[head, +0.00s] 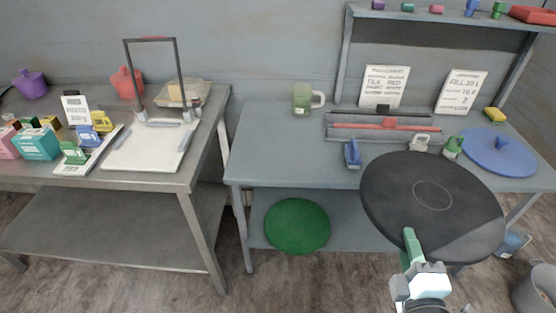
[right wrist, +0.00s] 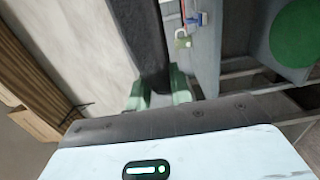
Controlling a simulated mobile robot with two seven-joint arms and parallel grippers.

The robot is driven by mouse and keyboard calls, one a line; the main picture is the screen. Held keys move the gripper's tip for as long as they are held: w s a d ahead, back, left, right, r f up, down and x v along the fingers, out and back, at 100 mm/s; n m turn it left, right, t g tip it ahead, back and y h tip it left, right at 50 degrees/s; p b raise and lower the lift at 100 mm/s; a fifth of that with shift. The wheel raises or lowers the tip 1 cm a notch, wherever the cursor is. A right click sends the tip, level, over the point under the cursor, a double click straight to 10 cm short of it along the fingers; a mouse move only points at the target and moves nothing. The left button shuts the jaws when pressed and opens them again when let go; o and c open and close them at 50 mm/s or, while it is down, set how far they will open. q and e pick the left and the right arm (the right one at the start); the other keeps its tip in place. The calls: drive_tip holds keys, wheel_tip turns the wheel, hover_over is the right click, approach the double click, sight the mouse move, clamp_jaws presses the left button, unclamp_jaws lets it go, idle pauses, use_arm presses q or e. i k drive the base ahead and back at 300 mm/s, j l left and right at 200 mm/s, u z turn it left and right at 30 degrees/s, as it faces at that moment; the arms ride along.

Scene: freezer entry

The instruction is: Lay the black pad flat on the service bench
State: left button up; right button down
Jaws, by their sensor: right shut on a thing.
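The black pad (head: 400,185) is a large thin disc with a faint ring at its middle. In the head view it hangs in front of and over the front edge of the blue-grey bench (head: 290,165). My right gripper (head: 411,245) is shut on the pad's near rim. In the right wrist view the pad (right wrist: 147,40) shows edge-on as a dark strip between the green fingers (right wrist: 158,93). The pad hides part of the bench's front right. Whether it touches the bench cannot be told. My left gripper is not in view.
A grey tray (head: 340,133), a blue-handled tool (head: 353,154), a green mug (head: 302,98) and a blue disc (head: 499,151) stand on the bench. The bench's front left is bare. A green disc (head: 297,226) lies below. A metal table (head: 190,178) stands left.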

sight(279, 144)
drive_tip(key=i+j, duration=0.1)
drive_tip(key=j, duration=0.4)
drive_tip(key=i+j, duration=0.1)
drive_tip(key=j, duration=0.4)
drive_tip(key=i+j, duration=0.1)
drive_tip(key=j, duration=0.4)
